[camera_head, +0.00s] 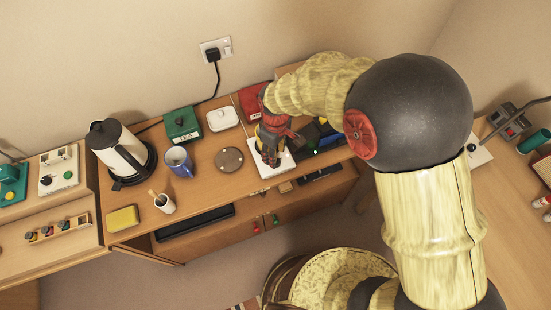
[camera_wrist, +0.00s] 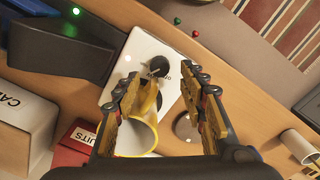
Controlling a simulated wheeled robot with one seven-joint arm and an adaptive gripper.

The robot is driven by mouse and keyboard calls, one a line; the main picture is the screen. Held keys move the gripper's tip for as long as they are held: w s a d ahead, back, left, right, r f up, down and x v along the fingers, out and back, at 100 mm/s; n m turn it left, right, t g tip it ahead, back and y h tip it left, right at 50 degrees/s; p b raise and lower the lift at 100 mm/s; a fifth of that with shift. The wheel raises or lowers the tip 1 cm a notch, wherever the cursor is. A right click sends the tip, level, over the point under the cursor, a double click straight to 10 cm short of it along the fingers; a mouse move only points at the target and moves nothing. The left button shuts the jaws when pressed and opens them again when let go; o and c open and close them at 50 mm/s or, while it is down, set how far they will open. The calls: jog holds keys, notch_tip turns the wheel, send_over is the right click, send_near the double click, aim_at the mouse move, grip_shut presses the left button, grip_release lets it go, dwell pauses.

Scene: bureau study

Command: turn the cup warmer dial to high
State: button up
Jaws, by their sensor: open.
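The cup warmer is a white plate on the desk; its edge shows in the head view (camera_head: 262,173) and its surface in the wrist view (camera_wrist: 142,47). A black round dial (camera_wrist: 158,66) sits on it. The dial's setting and its marks are too small to read. A yellow mug (camera_wrist: 140,137) with a pale inside is below the dial in the wrist view, partly behind my fingers. My gripper (camera_wrist: 160,78) is open, its fingers apart on either side of the dial and mug handle. In the head view my gripper (camera_head: 270,150) hides the dial and mug.
A black box with a green light (camera_wrist: 65,48) stands close left of the warmer in the wrist view. A red biscuits box (camera_wrist: 72,145) and a pale box (camera_wrist: 22,125) are at lower left. A brown disc (camera_head: 229,160), blue mug (camera_head: 178,161) and kettle (camera_head: 122,150) stand left in the head view.

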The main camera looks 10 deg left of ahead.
jog(key=shift+f+b, duration=0.35)
jog(key=shift+f, duration=1.6)
jog(key=shift+c, duration=0.2)
grip_shut()
